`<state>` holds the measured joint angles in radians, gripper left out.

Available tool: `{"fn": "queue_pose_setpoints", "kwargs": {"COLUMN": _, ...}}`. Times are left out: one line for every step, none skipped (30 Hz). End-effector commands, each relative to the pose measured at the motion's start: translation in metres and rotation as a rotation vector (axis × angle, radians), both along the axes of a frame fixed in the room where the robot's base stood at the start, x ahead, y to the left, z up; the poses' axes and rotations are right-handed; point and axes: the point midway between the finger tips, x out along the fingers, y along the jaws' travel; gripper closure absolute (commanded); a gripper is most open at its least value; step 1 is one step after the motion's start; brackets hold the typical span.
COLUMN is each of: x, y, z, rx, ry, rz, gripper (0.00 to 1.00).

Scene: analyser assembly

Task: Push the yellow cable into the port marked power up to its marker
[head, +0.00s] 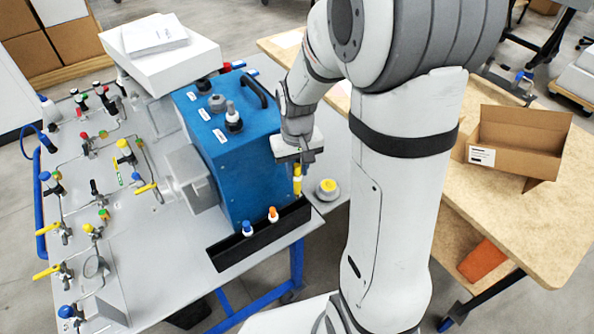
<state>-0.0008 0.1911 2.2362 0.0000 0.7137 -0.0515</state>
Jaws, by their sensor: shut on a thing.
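The yellow cable (297,181) shows as a yellow piece just under my gripper, at the right end of the black rack. My gripper (298,163) is shut on the yellow cable, beside the right side of the blue analyser. I cannot tell whether the cable's lower end is still in the rack or above it. The blue analyser (232,175) stands upright with a black handle, fittings and white labels on top. The labels are too small to read, so I cannot tell which port is marked power. No marker on the cable can be made out.
The black rack (238,247) along the bench front holds a blue plug (248,228) and an orange plug (273,214). A round yellow-and-white piece (327,189) lies right of it. Valves and pipes fill the left bench. A cardboard box (520,140) sits on the wooden table.

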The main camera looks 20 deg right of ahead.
Motion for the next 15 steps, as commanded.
{"fn": "queue_pose_setpoints", "kwargs": {"x": 0.0, "y": 0.0, "z": 0.017, "rx": 0.0, "ry": -0.002, "rz": 0.0, "gripper": 0.96}}
{"fn": "queue_pose_setpoints", "kwargs": {"x": 0.0, "y": 0.0, "z": 0.022, "rx": 0.0, "ry": -0.001, "rz": 0.0, "gripper": 0.96}}
{"fn": "queue_pose_setpoints", "kwargs": {"x": 0.0, "y": 0.0, "z": 0.029, "rx": 0.0, "ry": -0.001, "rz": 0.0, "gripper": 0.96}}
{"fn": "queue_pose_setpoints", "kwargs": {"x": 0.0, "y": 0.0, "z": 0.033, "rx": 0.0, "ry": -0.001, "rz": 0.0, "gripper": 0.96}}
{"fn": "queue_pose_setpoints", "kwargs": {"x": 0.0, "y": 0.0, "z": 0.037, "rx": 0.0, "ry": -0.001, "rz": 0.0, "gripper": 0.96}}
{"fn": "queue_pose_setpoints", "kwargs": {"x": 0.0, "y": 0.0, "z": 0.042, "rx": 0.0, "ry": -0.001, "rz": 0.0, "gripper": 0.96}}
{"fn": "queue_pose_setpoints", "kwargs": {"x": 0.0, "y": 0.0, "z": 0.045, "rx": 0.0, "ry": -0.001, "rz": 0.0, "gripper": 0.96}}
{"fn": "queue_pose_setpoints", "kwargs": {"x": 0.0, "y": 0.0, "z": 0.048, "rx": 0.0, "ry": -0.001, "rz": 0.0, "gripper": 0.96}}
{"fn": "queue_pose_setpoints", "kwargs": {"x": 0.0, "y": 0.0, "z": 0.051, "rx": 0.0, "ry": -0.001, "rz": 0.0, "gripper": 0.96}}
{"fn": "queue_pose_setpoints", "kwargs": {"x": 0.0, "y": 0.0, "z": 0.053, "rx": 0.0, "ry": 0.0, "rz": 0.0, "gripper": 0.96}}
{"fn": "queue_pose_setpoints", "kwargs": {"x": 0.0, "y": 0.0, "z": 0.055, "rx": 0.0, "ry": 0.0, "rz": 0.0, "gripper": 0.96}}
{"fn": "queue_pose_setpoints", "kwargs": {"x": 0.0, "y": 0.0, "z": 0.058, "rx": 0.0, "ry": 0.0, "rz": 0.0, "gripper": 0.96}}
{"fn": "queue_pose_setpoints", "kwargs": {"x": 0.0, "y": 0.0, "z": 0.061, "rx": 0.0, "ry": 0.0, "rz": 0.0, "gripper": 0.96}}
{"fn": "queue_pose_setpoints", "kwargs": {"x": 0.0, "y": 0.0, "z": 0.064, "rx": 0.0, "ry": 0.0, "rz": 0.0, "gripper": 0.96}}
{"fn": "queue_pose_setpoints", "kwargs": {"x": 0.0, "y": 0.0, "z": 0.068, "rx": 0.0, "ry": 0.0, "rz": 0.0, "gripper": 0.96}}
